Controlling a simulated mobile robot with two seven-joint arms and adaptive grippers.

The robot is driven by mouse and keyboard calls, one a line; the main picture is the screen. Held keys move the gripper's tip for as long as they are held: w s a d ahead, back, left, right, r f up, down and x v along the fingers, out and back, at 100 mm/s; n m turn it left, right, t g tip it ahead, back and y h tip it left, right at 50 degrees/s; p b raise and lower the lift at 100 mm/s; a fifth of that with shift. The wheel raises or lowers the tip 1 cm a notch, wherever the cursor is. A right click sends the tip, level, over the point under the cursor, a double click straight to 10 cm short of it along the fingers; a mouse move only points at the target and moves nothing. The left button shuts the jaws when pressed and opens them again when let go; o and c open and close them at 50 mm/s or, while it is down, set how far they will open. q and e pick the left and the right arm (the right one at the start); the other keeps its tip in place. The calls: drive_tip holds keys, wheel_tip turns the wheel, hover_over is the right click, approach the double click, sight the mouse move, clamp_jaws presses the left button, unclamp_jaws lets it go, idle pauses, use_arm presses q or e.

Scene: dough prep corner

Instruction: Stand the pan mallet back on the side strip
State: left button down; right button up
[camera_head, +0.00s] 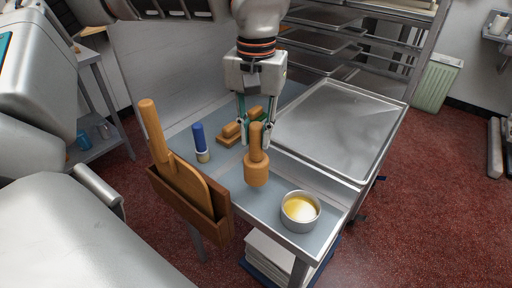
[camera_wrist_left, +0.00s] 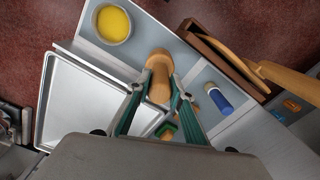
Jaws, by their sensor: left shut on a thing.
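The pan mallet (camera_head: 257,172) is wooden with a thick round head at the bottom and its handle pointing up. My left gripper (camera_head: 257,138) is shut on the handle from above, its green fingers on either side. The mallet is roughly upright over the grey-blue side strip (camera_head: 236,196); I cannot tell whether its head touches the strip. In the left wrist view the mallet (camera_wrist_left: 159,72) shows between the fingertips, over the strip (camera_wrist_left: 150,37). My right gripper is not in view.
A metal bowl of yellow liquid (camera_head: 300,211) stands right of the mallet. A wooden holder (camera_head: 222,198) with a scraper is at left. A blue-handled brush (camera_head: 200,142) and wooden brushes (camera_head: 230,134) stand behind. A large metal tray (camera_head: 340,128) lies at right.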

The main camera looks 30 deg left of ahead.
sight(256, 148)
use_arm(q)
wheel_tip(256, 148, down, 4)
drive_tip(key=shift+r, duration=0.25)
drive_tip(key=shift+f, duration=0.15)
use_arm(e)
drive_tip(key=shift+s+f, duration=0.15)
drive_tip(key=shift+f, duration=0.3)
use_arm(q)
drive_tip(key=shift+f, duration=0.15)
drive_tip(key=c, duration=1.8)
unclamp_jaws()
wheel_tip(256, 148, up, 11)
drive_tip(key=shift+p, duration=0.45)
drive_tip(key=shift+r, duration=0.65)
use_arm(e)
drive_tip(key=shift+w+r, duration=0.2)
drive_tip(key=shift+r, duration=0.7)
